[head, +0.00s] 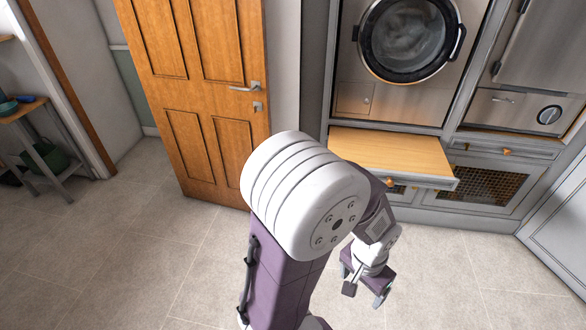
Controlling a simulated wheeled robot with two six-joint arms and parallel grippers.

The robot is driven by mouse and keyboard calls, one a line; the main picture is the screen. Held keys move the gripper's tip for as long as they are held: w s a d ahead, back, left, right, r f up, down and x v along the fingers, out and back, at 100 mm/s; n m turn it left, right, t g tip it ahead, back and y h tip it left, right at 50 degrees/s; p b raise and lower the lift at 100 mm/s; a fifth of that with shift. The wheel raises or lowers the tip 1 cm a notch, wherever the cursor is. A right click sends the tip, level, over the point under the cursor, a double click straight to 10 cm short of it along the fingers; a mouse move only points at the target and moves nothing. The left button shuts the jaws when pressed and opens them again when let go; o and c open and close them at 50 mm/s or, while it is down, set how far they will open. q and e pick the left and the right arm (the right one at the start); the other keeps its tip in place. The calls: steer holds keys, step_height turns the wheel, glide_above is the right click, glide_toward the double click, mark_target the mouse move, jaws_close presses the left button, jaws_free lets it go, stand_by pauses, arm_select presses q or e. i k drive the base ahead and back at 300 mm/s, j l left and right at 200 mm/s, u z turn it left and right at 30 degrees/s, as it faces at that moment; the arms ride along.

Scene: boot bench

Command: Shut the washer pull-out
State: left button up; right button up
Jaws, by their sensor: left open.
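The washer pull-out (395,150) is a wooden-topped board with a grey front edge, and it sticks out from the cabinet below the washer (408,40). A small orange knob shows at its front, partly behind my arm. My left arm crosses the lower middle of the view and hides the pull-out's front left part. My left gripper (365,292) is open and empty, above the floor in front of the pull-out and apart from it. My right gripper is not in view.
A wooden door (200,90) stands left of the washer. Right of the pull-out are a closed drawer (505,149) and a mesh-fronted cabinet (490,185). A small table (40,150) stands at the far left. The tiled floor (450,270) is clear around the gripper.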

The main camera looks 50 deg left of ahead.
mark_target(393, 156)
steer(key=u, duration=0.9)
steer(key=i+l, duration=0.25)
steer(key=i, duration=0.15)
steer(key=i+l, duration=0.2)
steer(key=i, duration=0.2)
steer(key=i+l, duration=0.25)
steer(key=i+z, duration=0.05)
steer(key=i, duration=0.05)
